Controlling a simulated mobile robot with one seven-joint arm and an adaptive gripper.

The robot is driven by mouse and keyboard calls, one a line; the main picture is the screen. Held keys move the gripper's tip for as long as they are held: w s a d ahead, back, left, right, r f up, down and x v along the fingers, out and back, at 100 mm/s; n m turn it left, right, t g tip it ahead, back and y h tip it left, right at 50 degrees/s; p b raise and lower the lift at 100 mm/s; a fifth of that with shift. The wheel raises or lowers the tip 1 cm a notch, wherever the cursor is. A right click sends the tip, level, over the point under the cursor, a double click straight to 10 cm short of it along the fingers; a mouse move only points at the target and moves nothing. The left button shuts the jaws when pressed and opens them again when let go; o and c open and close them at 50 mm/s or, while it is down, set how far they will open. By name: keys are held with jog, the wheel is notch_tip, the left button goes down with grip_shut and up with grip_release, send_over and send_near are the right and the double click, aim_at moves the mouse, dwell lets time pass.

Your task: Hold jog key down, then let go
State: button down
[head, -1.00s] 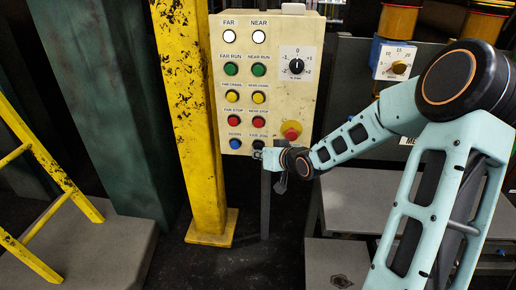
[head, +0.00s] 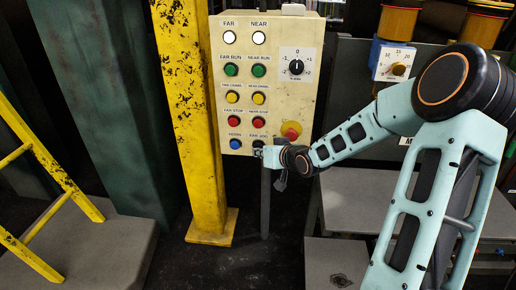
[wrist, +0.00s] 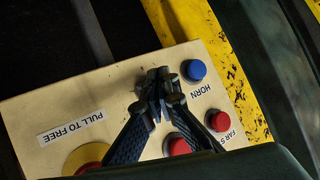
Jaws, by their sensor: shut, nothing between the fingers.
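The jog key is a black button (head: 258,143) under the FAR JOG label, at the bottom right of the button rows on the cream control panel (head: 285,110). My gripper (head: 259,153) is at the panel's lower edge, right by this key and partly covering it. In the wrist view my gripper (wrist: 155,84) is shut and empty, its fingertips together over the key's place beside the blue HORN button (wrist: 194,70). The fingers hide most of the key there. I cannot tell whether the tips touch it or whether it is pressed in.
Red stop buttons (head: 234,121) sit above the bottom row. A red knob on a yellow base (head: 291,131) is right of the key. A yellow post (head: 196,120) stands left of the panel. A grey block (head: 90,250) is at lower left.

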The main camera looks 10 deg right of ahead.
jog(key=shift+w+d, duration=0.1)
jog(key=shift+w, duration=0.3)
dwell(1.9)
dwell(4.3)
jog(key=shift+s+a, duration=0.3)
jog(key=shift+s, duration=0.6)
jog(key=shift+s+a+p, duration=0.1)
jog(key=shift+s+a, duration=0.15)
jog(key=shift+s, duration=0.55)
jog(key=shift+s+a+p, duration=0.15)
jog(key=shift+s+a, duration=0.1)
jog(key=shift+s, duration=0.55)
jog(key=shift+s+a+p, duration=0.1)
jog(key=shift+s+a, duration=0.15)
jog(key=shift+s, duration=0.55)
